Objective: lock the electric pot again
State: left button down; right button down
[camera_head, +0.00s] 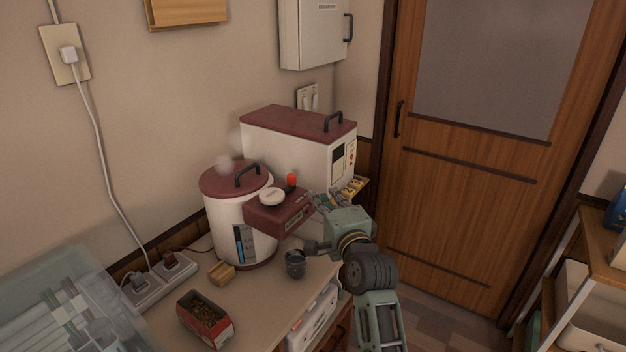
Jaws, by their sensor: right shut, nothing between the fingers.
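The electric pot (226,219) is a white cylinder with a maroon lid (222,180) and a black handle. It stands upright on the counter, with its lid down. A maroon spout block (265,217) juts from its upper right side. A round white button (272,197) and a small red-tipped lever (291,181) are on top of the block. My right gripper (318,201) is shut and empty, close to the right end of the block. I cannot tell whether it touches the block. My left gripper is not in view.
A white box-shaped appliance (289,146) with a maroon lid stands behind. A dark cup (295,265), a small wooden block (222,273) and a red box (196,322) are on the counter (257,301). A power strip (155,289) and a clear-covered rack (64,310) are at left.

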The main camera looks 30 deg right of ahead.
aim_at(288, 185)
jog(key=p+x, duration=0.1)
jog(key=x, duration=0.8)
jog(key=shift+w+p, duration=0.25)
jog(key=shift+p, duration=0.05)
jog(key=shift+s+a+p, duration=0.25)
jog(key=shift+a+p, duration=0.25)
jog(key=shift+a, duration=0.05)
jog(key=shift+s+a+p, duration=0.25)
jog(key=shift+a+p, duration=0.2)
jog(key=shift+a, duration=0.1)
jog(key=shift+s+a, duration=0.1)
jog(key=shift+a, duration=0.15)
jog(key=shift+f, duration=0.1)
